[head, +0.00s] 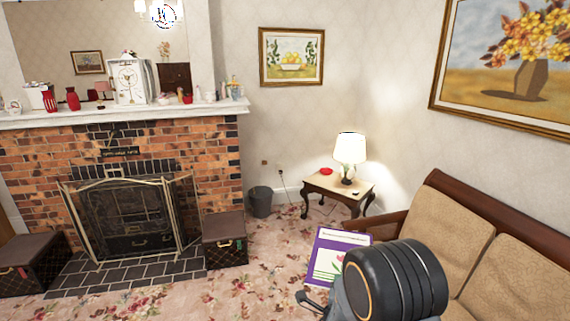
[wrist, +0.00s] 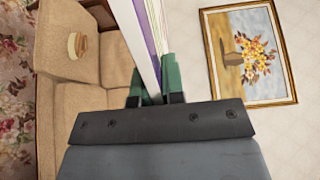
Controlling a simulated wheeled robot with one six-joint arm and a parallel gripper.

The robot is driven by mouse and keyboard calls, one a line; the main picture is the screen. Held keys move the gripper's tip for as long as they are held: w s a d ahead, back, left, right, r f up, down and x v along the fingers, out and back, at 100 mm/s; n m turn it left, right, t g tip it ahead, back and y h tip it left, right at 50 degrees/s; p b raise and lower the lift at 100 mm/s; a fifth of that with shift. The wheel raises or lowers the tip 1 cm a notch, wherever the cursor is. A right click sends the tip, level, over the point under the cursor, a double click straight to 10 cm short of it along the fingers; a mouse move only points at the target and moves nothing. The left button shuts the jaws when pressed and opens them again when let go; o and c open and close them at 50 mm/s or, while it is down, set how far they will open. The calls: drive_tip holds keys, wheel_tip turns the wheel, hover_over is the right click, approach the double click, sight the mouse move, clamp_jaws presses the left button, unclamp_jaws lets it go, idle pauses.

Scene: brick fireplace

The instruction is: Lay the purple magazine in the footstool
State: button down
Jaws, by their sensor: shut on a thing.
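The purple magazine (head: 338,257), with a white and green cover, is held up in front of the sofa in the head view. In the wrist view the magazine (wrist: 140,30) is seen nearly edge-on between the green fingers. My gripper (wrist: 156,84) is shut on it; in the head view my arm hides part of the magazine. Two closed, dark brown box-like stools stand by the fireplace: one at the hearth's right end (head: 225,247) and one at the far left (head: 30,265). I cannot tell which is the footstool. The magazine is apart from both.
The tan sofa (head: 440,230) is on the right; a small round object (wrist: 77,44) lies on it. A side table (head: 325,188) with a lamp and a grey bin (head: 260,205) stand behind. A fire screen (head: 130,220) fronts the fireplace. Flowered carpet is open in front.

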drive_tip(key=shift+w+d+r, duration=0.1)
drive_tip(key=shift+d+r, duration=0.15)
drive_tip(key=shift+r, duration=0.35)
drive_tip(key=shift+d+r, duration=0.2)
drive_tip(key=shift+r, duration=0.4)
drive_tip(key=shift+w, duration=0.1)
idle(0.4)
